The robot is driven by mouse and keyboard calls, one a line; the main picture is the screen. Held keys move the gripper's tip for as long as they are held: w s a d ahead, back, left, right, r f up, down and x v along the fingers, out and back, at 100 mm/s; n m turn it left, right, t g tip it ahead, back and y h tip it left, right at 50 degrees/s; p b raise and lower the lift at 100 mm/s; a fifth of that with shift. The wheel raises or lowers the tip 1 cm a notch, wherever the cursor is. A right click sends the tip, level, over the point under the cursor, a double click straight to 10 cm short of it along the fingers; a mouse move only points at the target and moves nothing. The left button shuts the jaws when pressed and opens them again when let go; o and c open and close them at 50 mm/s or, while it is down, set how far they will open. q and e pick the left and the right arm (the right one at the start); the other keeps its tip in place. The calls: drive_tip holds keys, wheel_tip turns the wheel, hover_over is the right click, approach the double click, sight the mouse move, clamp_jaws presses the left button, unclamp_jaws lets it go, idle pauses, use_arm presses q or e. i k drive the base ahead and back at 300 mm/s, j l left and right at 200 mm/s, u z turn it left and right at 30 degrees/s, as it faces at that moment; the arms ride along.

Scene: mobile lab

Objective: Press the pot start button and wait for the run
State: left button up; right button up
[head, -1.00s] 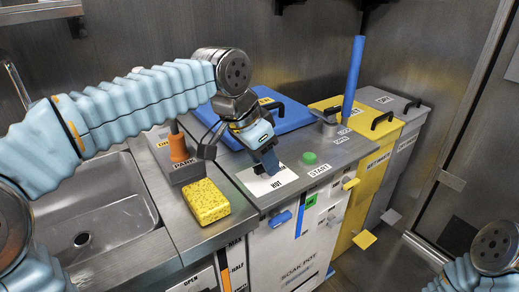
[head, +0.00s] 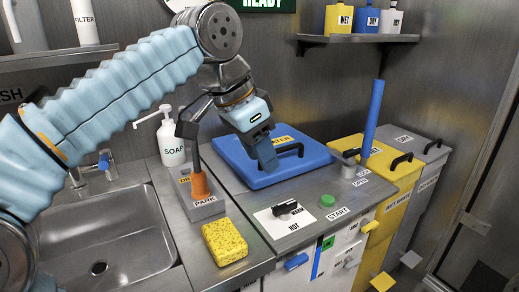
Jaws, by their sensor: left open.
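The green start button (head: 327,200) sits on the grey counter top, just behind its START label (head: 338,213), and shows no cover. The white pot cabinet front (head: 338,258) is below the counter edge. My right gripper is out of view.
A black knob (head: 287,208) on a white HOT plate stands left of the button. A blue upright lever (head: 372,125) rises behind right. A yellow sponge (head: 225,241), soap bottle (head: 171,140) and orange-handled tool (head: 200,184) are left, beside the sink (head: 95,240). Yellow and grey bins stand right.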

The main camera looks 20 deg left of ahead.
sight(327, 200)
drive_tip(key=k+l, duration=0.3)
drive_tip(key=k, duration=0.15)
drive_tip(key=k+l, duration=0.3)
drive_tip(key=k, duration=0.15)
